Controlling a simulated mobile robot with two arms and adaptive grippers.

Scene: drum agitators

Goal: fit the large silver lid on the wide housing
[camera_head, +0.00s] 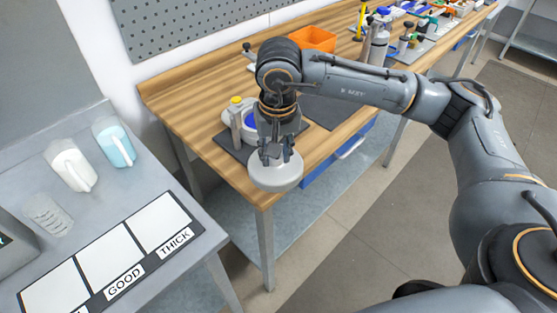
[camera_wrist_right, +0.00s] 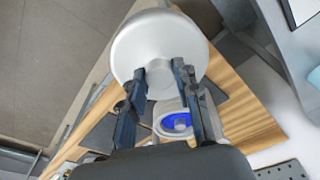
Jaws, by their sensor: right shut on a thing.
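The large silver lid (camera_head: 275,174) is a pale round disc with a raised middle. My right gripper (camera_head: 275,150) is shut on the lid and holds it at the wooden table's near corner, apparently above the table top. In the right wrist view the lid (camera_wrist_right: 160,48) fills the top middle, with the fingers (camera_wrist_right: 160,80) on either side of its raised part. A pale housing with a blue inside (camera_head: 250,121) stands behind the gripper, partly hidden by it. It also shows below the lid in the wrist view (camera_wrist_right: 178,123). My left gripper is not in view.
The wooden table (camera_head: 190,108) carries a dark mat (camera_head: 325,112), an orange bin (camera_head: 312,39) and a yellow-topped silver part (camera_head: 236,112). Tools and a grey cylinder (camera_head: 377,45) stand farther back. A grey bench (camera_head: 175,262) with labelled squares and containers is at left.

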